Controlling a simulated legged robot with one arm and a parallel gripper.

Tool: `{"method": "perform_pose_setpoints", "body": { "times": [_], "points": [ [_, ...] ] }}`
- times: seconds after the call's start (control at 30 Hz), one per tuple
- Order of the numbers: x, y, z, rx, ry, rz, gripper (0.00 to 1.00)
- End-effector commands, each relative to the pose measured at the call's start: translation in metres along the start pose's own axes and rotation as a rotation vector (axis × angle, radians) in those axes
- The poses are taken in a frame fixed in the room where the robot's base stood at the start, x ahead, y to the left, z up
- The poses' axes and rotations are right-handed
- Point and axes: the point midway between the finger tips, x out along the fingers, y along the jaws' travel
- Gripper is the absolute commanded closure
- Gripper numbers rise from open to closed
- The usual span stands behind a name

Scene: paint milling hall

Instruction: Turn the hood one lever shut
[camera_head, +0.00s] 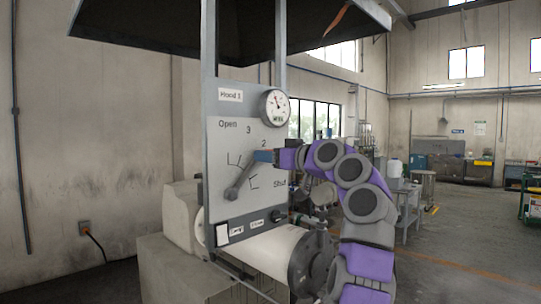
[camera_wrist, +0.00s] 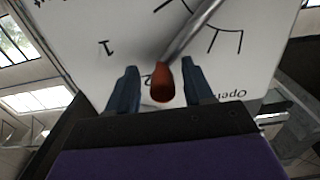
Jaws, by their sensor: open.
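The hood one lever (camera_head: 240,181) is a grey rod on the grey panel marked "Hood 1" (camera_head: 231,95). It slants up and right from its pivot towards the mark "2", between "Open" and "Shut". In the wrist view its red-brown handle end (camera_wrist: 162,84) lies between the two blue fingers of my gripper (camera_wrist: 160,64), with a gap on each side. The handle partly hides a number behind it. In the head view my gripper (camera_head: 264,156) is at the lever's upper end, and its fingers hide the handle. My gripper is open.
A round gauge (camera_head: 274,107) sits on the panel just above my gripper. A white roller (camera_head: 262,250) lies below the panel, with a dark flange (camera_head: 311,262) at its right end. The dark hood (camera_head: 160,28) hangs above. Open floor lies to the right.

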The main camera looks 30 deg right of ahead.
Motion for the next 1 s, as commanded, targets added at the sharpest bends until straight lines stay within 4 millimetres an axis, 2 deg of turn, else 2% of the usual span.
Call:
{"method": "perform_pose_setpoints", "body": {
  "times": [0.17, 0.7, 1.0],
  "points": [
    [-0.0001, 0.0002, 0.0002, 0.000, 0.000, 0.000, 0.49],
    [0.0000, 0.0004, 0.0002, 0.000, 0.000, 0.001, 1.00],
    [-0.0001, 0.0006, 0.0001, 0.000, 0.001, 0.001, 1.00]
  ]
}}
